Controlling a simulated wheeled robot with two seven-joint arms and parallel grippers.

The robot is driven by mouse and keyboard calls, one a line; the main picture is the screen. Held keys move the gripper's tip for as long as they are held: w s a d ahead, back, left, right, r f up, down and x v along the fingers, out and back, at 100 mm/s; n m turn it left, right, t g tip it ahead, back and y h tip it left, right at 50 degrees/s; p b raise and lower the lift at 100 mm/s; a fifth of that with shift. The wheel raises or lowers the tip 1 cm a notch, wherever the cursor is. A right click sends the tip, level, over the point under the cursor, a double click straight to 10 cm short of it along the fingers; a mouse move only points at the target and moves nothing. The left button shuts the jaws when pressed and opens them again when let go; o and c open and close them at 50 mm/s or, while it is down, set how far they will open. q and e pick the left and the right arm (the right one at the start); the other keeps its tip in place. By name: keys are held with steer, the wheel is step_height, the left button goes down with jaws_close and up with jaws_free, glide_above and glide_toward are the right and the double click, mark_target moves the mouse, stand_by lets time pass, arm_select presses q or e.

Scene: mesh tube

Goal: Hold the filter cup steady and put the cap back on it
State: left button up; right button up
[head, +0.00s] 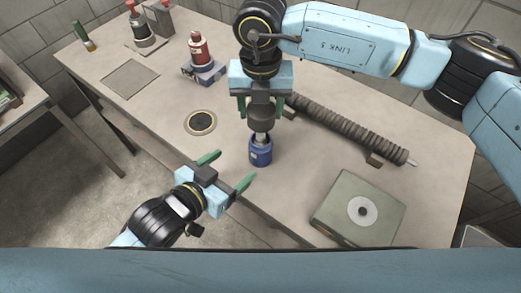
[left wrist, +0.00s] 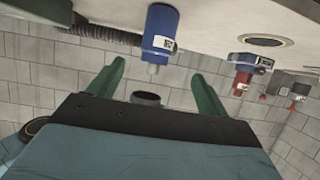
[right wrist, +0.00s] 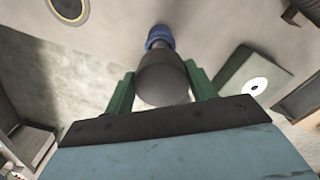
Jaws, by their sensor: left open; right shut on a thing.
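The filter cup (head: 260,153) is a blue cylinder with a white label and a pale stem on top, upright near the table's front edge. It also shows upside down in the left wrist view (left wrist: 158,28). My right gripper (head: 261,104) is above it, fingers downward, shut on the dark grey rounded cap (head: 261,119). In the right wrist view the cap (right wrist: 162,78) lines up with the cup (right wrist: 160,36) and partly hides it. I cannot tell whether cap and stem touch. My left gripper (head: 227,171) is open and empty, left of and nearer than the cup, apart from it.
A ribbed mesh tube (head: 345,130) lies behind to the right. A grey-green box with a white disc (head: 340,214) is at front right. A round ringed hole (head: 200,122) is left of the cup. A red bottle (head: 198,48) on a blue-grey block stands at the back.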

mark_target(254, 149)
arm_select(q)
steer(key=shift+d+r, duration=0.2)
steer(key=shift+r, duration=0.1)
steer(key=x, duration=1.2)
steer(key=shift+r, duration=0.1)
steer(key=shift+c, duration=0.5)
steer(key=c, duration=1.4)
steer(key=shift+o, duration=0.2)
arm_select(e)
steer(key=shift+f, duration=2.5)
